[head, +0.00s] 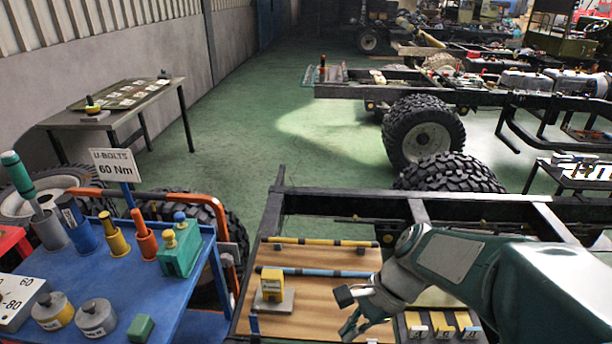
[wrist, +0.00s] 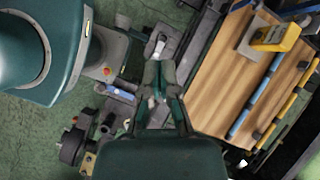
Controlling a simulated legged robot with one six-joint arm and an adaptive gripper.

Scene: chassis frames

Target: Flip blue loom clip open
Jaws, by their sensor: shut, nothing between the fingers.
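My gripper (head: 348,314) hangs low over the near part of the wooden board (head: 330,258). Its fingers come together in the wrist view (wrist: 160,72), with nothing between them. A blue-and-black banded loom (head: 315,272) crosses the board beyond the gripper; it also shows in the wrist view (wrist: 252,98), right of the fingers. A yellow-and-black loom (head: 320,242) lies farther back. A small blue upright piece (head: 253,324) stands at the board's near left edge. I cannot tell which part is the blue loom clip, or whether it is open.
A yellow block on a grey base (head: 272,290) stands on the board. Several small yellow-and-grey parts (head: 440,326) sit right of my gripper. A blue bench (head: 118,272) with tools and weights stands left. The dark chassis rail (head: 400,204) runs behind the board.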

